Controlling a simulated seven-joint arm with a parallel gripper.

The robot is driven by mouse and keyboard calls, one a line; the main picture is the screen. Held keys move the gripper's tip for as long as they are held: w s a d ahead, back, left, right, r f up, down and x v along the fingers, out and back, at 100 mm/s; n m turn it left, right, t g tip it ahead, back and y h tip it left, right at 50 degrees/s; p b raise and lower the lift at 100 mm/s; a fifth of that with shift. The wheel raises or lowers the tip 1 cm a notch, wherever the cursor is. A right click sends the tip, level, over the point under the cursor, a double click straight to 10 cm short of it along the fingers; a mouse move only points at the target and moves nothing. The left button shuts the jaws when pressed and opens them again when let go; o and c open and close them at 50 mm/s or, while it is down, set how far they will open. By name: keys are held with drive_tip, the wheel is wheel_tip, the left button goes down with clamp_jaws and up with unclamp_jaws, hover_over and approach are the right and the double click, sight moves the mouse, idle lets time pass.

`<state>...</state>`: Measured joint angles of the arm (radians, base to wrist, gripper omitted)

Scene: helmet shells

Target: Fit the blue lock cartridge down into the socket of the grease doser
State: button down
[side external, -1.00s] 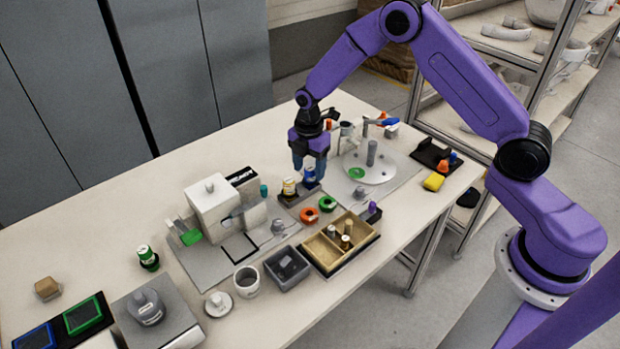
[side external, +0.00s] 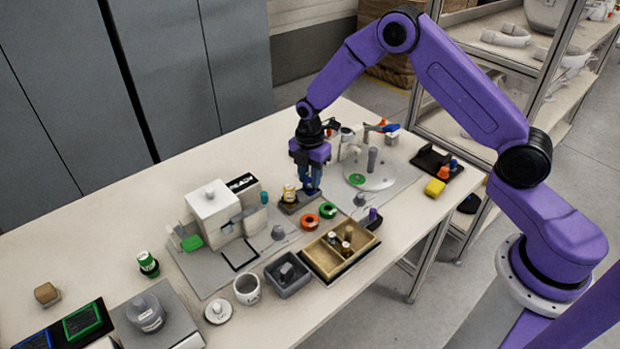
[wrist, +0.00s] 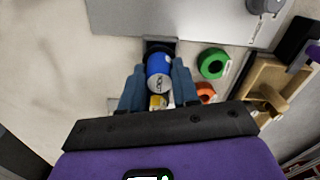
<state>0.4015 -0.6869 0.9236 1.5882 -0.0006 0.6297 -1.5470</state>
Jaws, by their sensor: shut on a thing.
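The blue lock cartridge (wrist: 158,66) is between my gripper's (wrist: 158,80) two fingers in the wrist view, at the grey holder (wrist: 168,43). My gripper is shut on it. In the side view, my gripper (side external: 310,187) points down at the holder (side external: 292,208), and its fingers mostly hide the cartridge. I cannot tell whether the cartridge is still seated or slightly raised. A yellow-labelled cartridge (side external: 290,193) stands right beside it. I cannot tell for sure which station is the grease doser; its socket is not clearly visible.
A white machine (side external: 212,209) reading READY stands left; a station with a round plate (side external: 371,168) stands right. An orange ring (side external: 309,221), a green ring (side external: 328,210) and a wooden tray (side external: 340,249) lie in front.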

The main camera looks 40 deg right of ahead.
wheel_tip(320, 180, up, 3)
drive_tip(key=shift+f, duration=0.1)
drive_tip(key=s+d+r, duration=0.2)
drive_tip(key=s+r, duration=0.8)
drive_tip(key=s, duration=0.4)
drive_tip(key=w+d+r+m, duration=0.2)
drive_tip(key=w+d+r, duration=0.15)
drive_tip(key=d, duration=0.35)
drive_tip(key=w+d+r+m, duration=0.2)
drive_tip(key=w+d+r, duration=0.15)
drive_tip(key=d, duration=0.35)
drive_tip(key=shift+w+d+f, duration=0.45)
drive_tip(key=shift+w+f, duration=1.7)
drive_tip(key=shift+w, duration=0.05)
drive_tip(key=shift+w+d+f, duration=0.4)
drive_tip(key=shift+w+f, duration=1.7)
drive_tip(key=shift+w, duration=0.05)
drive_tip(key=shift+w+d+f, duration=0.45)
drive_tip(key=shift+w+f, duration=1.7)
drive_tip(key=shift+w, duration=0.05)
drive_tip(key=shift+f, duration=0.15)
